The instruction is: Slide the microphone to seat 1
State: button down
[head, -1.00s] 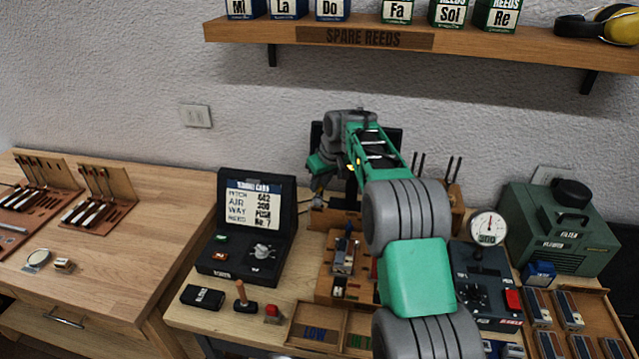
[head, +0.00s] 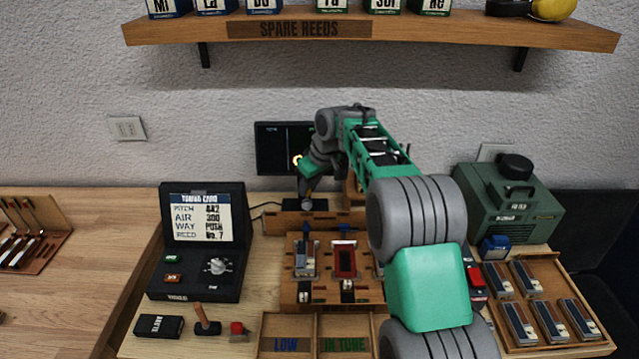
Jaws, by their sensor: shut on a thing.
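My gripper (head: 307,196) reaches to the back of the wooden tuning stand (head: 318,296). It is shut on a small dark piece at the stand's rear rail, which I take to be the microphone (head: 307,205); it is small and partly hidden by the fingers. It is roughly in line with the leftmost seat, which holds a grey-blue reed (head: 304,258). The seat to its right holds a red piece (head: 344,260). A further seat to the right is mostly hidden behind my arm. I cannot read seat numbers.
A monitor (head: 275,150) stands behind the gripper. A tuning card box (head: 200,255) is at left, a green blower (head: 508,205) at right. Trays marked LOW (head: 286,344) and IN TUNE (head: 343,344) lie in front, and a reed tray (head: 590,345) at right.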

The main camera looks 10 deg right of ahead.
jog(key=shift+a, duration=0.15)
jog(key=c, duration=1.3)
grip_release()
jog(key=shift+o, duration=0.2)
jog(key=v, duration=0.8)
jog(key=s+d+r+m+h, duration=0.15)
jog(key=s+m, duration=0.25)
jog(key=s, duration=1.5)
jog(key=s+d+f+m, duration=0.1)
jog(key=s+d+f, duration=0.1)
jog(key=s+f, duration=0.2)
jog(key=s+d+f+m+h, duration=0.1)
jog(key=s+f, duration=0.3)
jog(key=s, duration=0.7)
jog(key=shift+d+m, duration=0.4)
